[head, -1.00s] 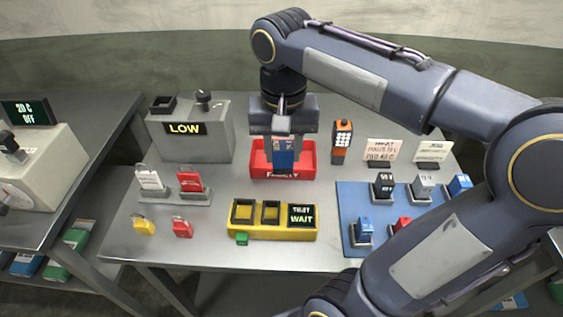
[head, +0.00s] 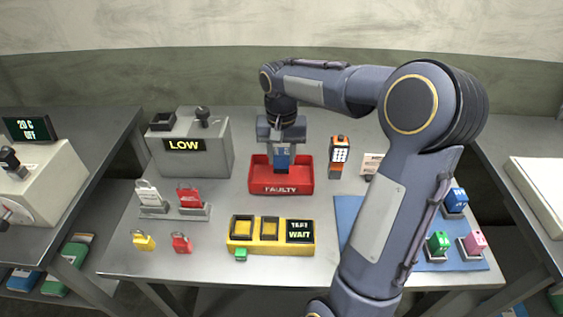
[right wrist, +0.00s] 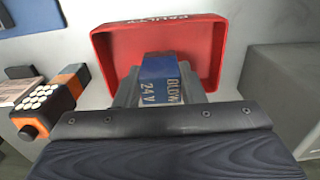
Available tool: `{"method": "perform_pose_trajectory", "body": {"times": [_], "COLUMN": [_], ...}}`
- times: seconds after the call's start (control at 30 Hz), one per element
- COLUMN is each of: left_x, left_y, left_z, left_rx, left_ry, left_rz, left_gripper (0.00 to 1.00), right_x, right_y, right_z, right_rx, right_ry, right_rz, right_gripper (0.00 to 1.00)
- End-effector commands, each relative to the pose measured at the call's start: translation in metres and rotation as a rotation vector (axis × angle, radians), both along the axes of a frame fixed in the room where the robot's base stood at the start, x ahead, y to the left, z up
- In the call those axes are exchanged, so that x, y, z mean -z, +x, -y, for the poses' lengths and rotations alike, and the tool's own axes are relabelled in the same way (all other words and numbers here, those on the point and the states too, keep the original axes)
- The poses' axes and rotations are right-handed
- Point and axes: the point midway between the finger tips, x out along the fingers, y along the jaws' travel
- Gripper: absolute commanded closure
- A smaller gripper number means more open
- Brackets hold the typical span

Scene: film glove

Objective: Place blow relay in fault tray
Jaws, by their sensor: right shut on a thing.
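The blue blow relay (head: 282,160) is held between the fingers of my right gripper (head: 282,150), which is shut on it. In the right wrist view the relay (right wrist: 160,80) shows the words BLOW and 24V. The red fault tray (head: 280,187), marked FAULTY, stands at the middle back of the table. The relay is at the tray's opening, its lower end within the tray's outline; I cannot tell whether it touches the floor. The red tray (right wrist: 215,50) surrounds the relay in the right wrist view. My left gripper is not in view.
A grey LOW box (head: 190,150) stands left of the tray. An orange keypad device (head: 339,160) stands close on its right. A yellow tester (head: 270,250) lies in front. Red and white padlocks sit at left. My right arm covers part of the blue mat (head: 347,210).

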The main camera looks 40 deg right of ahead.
Motion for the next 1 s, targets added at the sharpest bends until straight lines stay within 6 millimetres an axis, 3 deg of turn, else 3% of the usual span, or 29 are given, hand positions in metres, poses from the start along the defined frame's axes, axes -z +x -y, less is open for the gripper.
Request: {"method": "perform_pose_trajectory", "body": {"times": [0.23,0.67,0.7,0.87,1.0], "left_x": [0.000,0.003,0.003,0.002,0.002], "left_y": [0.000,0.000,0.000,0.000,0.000], "left_z": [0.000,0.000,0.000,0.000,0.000], "left_rx": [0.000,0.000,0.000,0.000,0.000], "left_ry": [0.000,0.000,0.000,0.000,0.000], "left_rz": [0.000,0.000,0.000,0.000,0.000], "left_gripper": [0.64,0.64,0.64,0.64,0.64], "right_x": [0.034,0.041,0.041,0.040,0.040], "right_y": [0.004,0.004,0.004,0.004,0.004], "right_z": [0.004,0.004,0.003,0.003,0.003], "right_rx": [0.001,0.000,0.000,0.000,0.000], "right_ry": [0.000,0.000,0.001,0.001,0.001], "right_rz": [-0.004,0.000,-0.001,-0.001,-0.001], "right_gripper": [0.88,0.88,0.61,0.42,0.42]}}
